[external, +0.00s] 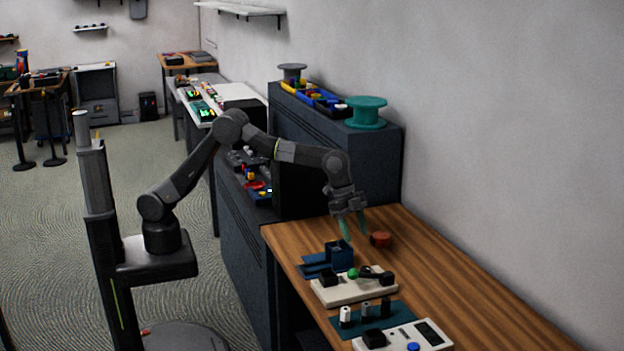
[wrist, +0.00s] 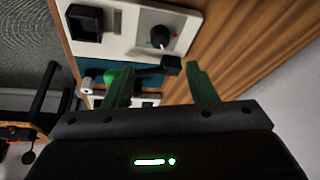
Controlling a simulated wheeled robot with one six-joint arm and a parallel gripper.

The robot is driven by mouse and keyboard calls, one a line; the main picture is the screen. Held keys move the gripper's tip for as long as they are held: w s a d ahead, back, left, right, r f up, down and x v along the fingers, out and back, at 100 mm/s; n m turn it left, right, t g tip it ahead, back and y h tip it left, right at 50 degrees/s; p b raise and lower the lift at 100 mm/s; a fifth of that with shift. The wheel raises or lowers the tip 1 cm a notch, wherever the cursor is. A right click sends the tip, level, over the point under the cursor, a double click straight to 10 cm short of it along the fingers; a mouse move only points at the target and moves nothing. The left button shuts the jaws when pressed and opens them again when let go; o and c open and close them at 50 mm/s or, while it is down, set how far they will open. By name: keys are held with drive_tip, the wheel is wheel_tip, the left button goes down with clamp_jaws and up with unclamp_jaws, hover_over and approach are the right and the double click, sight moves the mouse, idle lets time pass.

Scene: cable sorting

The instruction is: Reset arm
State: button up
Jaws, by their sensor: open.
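My gripper (external: 354,232) hangs over the wooden workbench (external: 425,250), with its green fingers pointing down and apart. It is open with nothing between the fingers. In the external view it is above and behind a dark blue block (external: 340,252) and just left of a short red-orange cylinder (external: 380,239). In the wrist view my gripper (wrist: 158,72) has spread fingers, with the bench devices beyond them. My arm is bent, with the elbow raised and the forearm reaching over the bench.
A white panel (external: 345,292) with a green ball (external: 353,273) and black parts sits on the bench. In front are a teal mat (external: 345,334) and a white device (external: 434,334). A dark cabinet (external: 385,165) stands behind; the bench's right side is clear.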

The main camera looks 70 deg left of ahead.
sight(365, 268)
drive_tip(key=p+x, duration=0.1)
drive_tip(key=x, duration=1)
drive_tip(key=shift+d+f+p, duration=0.15)
drive_tip(key=shift+f+p, duration=0.1)
drive_tip(key=shift+p, duration=0.1)
drive_tip(key=shift+r+n+t+p, duration=0.1)
drive_tip(key=shift+n+t+p, duration=0.3)
drive_tip(key=shift+n, duration=0.7)
drive_tip(key=shift+s+d+n+t+y+p, duration=0.1)
drive_tip(key=shift+n+t+y+p, duration=0.35)
drive_tip(key=shift+n, duration=0.55)
drive_tip(key=shift+n+t+y+p, duration=0.2)
drive_tip(key=shift+n+p, duration=0.3)
drive_tip(key=shift+n, duration=0.5)
drive_tip(key=n+y+p, duration=0.1)
drive_tip(key=n+p, duration=0.1)
drive_tip(key=n, duration=0.1)
drive_tip(key=n+y+p, duration=0.1)
drive_tip(key=n+p, duration=0.1)
drive_tip(key=shift+d+n+t+y+p, duration=0.15)
drive_tip(key=shift+n+t+y+p, duration=0.15)
drive_tip(key=shift+n+t, duration=0.1)
drive_tip(key=shift+b+v, duration=0.8)
drive_tip(key=shift+v, duration=1.45)
drive_tip(key=shift+o, duration=0.5)
